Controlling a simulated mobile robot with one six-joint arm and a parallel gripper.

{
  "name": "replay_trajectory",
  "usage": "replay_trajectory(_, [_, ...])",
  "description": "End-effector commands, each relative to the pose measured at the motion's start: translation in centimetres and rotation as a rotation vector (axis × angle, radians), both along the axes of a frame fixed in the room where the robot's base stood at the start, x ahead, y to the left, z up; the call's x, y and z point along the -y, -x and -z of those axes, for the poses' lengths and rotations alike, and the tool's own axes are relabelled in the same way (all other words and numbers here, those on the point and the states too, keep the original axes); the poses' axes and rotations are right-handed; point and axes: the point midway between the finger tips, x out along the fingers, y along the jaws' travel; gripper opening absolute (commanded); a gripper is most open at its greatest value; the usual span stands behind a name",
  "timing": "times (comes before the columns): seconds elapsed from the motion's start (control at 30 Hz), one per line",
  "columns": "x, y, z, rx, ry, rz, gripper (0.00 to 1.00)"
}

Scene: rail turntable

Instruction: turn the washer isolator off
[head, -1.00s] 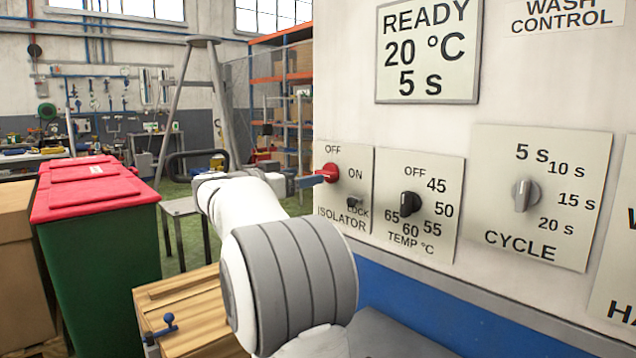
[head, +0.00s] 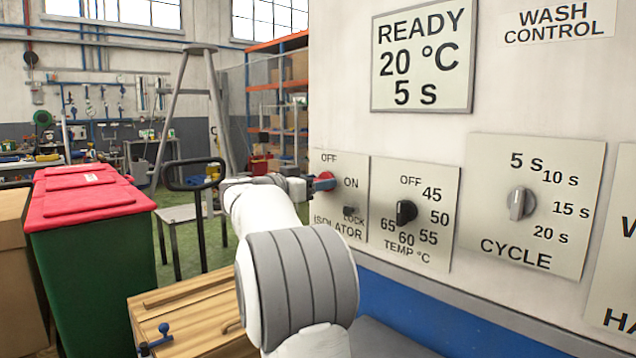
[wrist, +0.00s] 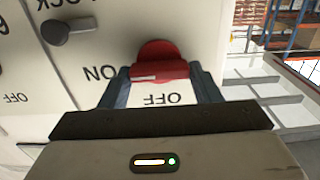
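The isolator's red knob (wrist: 160,58) sits on its white plate (head: 326,215) on the washer's front, with OFF above it and ON to its right. The fingers are spread wide, and any gap to the knob's ends is very small. In the head view my gripper (head: 318,184) partly covers the knob (head: 327,175). A small dark lock knob (wrist: 56,32) lies below it.
The temperature knob (head: 405,213) and cycle knob (head: 521,203) are on plates to the right. The display (head: 423,60) above reads READY, 20 °C, 5 s. A green bin with red lid (head: 85,190) and a wooden crate (head: 185,312) stand to the left.

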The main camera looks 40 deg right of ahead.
Motion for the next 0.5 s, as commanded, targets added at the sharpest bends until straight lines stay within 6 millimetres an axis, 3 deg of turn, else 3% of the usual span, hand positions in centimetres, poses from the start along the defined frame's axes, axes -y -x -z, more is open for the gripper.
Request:
replay_trajectory(0.27, [-0.1,0.0,0.0,0.0,0.0,-0.001,0.34])
replay_trajectory(0.3, [1.2,0.0,0.1,0.0,0.0,0.001,0.32])
replay_trajectory(0.5, [0.1,0.0,0.0,-0.015,0.001,-0.001,0.32])
